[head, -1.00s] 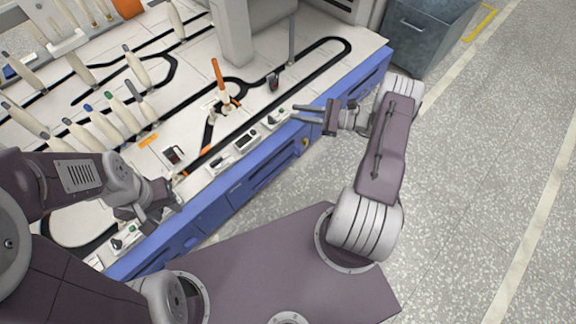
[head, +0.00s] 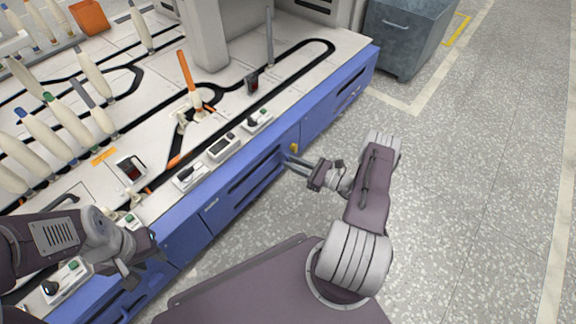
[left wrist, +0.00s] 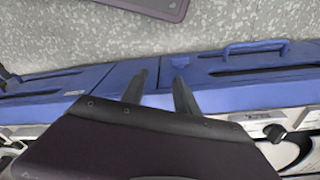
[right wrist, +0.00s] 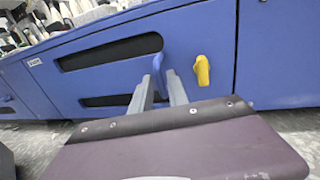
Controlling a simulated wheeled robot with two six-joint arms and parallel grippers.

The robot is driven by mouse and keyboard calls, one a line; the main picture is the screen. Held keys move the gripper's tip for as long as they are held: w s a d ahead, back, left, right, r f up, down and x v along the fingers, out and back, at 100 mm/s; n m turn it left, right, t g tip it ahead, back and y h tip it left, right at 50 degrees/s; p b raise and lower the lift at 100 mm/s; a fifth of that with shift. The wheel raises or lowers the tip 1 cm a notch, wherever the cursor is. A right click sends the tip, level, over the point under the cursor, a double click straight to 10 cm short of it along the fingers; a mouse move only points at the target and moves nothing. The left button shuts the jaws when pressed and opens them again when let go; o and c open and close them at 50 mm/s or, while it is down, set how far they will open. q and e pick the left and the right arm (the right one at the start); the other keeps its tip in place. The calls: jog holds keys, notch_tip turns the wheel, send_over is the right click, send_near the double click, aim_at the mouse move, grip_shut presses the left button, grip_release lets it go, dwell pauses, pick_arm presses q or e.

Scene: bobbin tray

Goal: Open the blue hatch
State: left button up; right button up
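The blue hatch (head: 240,192) is a slotted panel on the machine's front face. It looks closed and flush. In the right wrist view the hatch (right wrist: 105,80) has two dark slots, a blue handle (right wrist: 158,72) near its right edge and a yellow latch (right wrist: 202,71) beside it. The latch also shows in the head view (head: 294,148). My right gripper (head: 287,162) is open, its fingertips (right wrist: 161,82) near the blue handle, which appears between them; contact cannot be told. My left gripper (head: 137,268) is open and empty, its fingers (left wrist: 160,80) near the front edge at the left.
The white machine top (head: 150,90) carries several bobbins, black tracks and switch boxes along its front edge. Another blue panel with a handle (left wrist: 255,47) shows in the left wrist view. A grey bin (head: 405,35) stands behind. The floor at right is clear.

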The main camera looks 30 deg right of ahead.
jog(key=shift+b+x, duration=0.3)
jog(key=shift+x, duration=0.8)
grip_shut()
dwell(0.6)
